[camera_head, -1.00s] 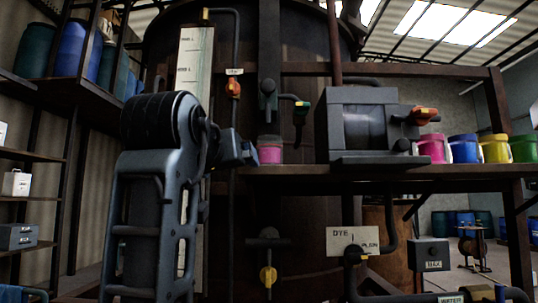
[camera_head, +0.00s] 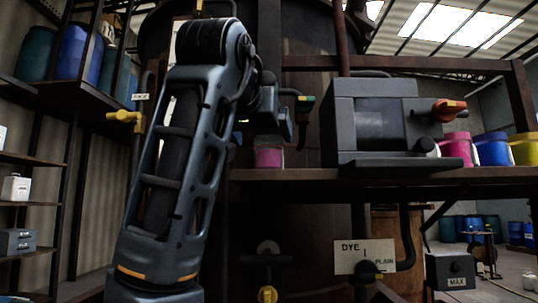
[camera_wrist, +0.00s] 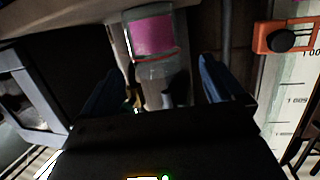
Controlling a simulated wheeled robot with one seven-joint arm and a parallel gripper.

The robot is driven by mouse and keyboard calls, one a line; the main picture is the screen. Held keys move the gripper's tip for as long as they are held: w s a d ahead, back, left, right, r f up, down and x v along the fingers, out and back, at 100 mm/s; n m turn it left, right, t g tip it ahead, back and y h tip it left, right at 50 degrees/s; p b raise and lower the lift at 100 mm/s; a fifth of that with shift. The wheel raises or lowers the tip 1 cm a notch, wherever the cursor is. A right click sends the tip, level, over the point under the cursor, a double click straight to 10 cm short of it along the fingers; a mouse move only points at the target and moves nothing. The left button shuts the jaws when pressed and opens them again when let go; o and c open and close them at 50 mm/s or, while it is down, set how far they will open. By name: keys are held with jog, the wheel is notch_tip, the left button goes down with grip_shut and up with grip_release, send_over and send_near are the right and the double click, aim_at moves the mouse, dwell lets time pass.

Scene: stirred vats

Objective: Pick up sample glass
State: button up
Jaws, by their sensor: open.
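The sample glass (camera_head: 268,155) stands upright on the wooden shelf, with pink content low in it. It is just below and beside my gripper (camera_head: 287,127), which my arm partly hides in the head view. In the wrist view the picture is turned over, and the glass (camera_wrist: 152,40) shows its pink part at the top and its clear part lower down. My gripper (camera_wrist: 160,66) is open, with one blue finger on each side of the glass's clear part and a gap on both sides. I cannot tell how deep the glass sits between the fingers.
A grey boxy machine (camera_head: 370,125) with a red-orange handle (camera_head: 449,109) stands right of the glass. Dark pipes and valves run close behind. A scale gauge (camera_wrist: 296,85) stands near in the wrist view.

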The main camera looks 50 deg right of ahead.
aim_at(268, 141)
jog(key=x, duration=0.1)
jog(key=p+x, duration=0.1)
jog(key=x, duration=0.1)
jog(key=p+x, duration=0.1)
jog(key=shift+s+d+r, duration=0.1)
jog(key=shift+d+r, duration=0.15)
jog(key=shift+d, duration=0.1)
jog(key=shift+w+d+f, duration=0.15)
jog(key=shift+w+d, duration=0.05)
jog(key=shift+d, duration=0.1)
jog(key=c, duration=1.3)
jog(key=shift+c, duration=0.9)
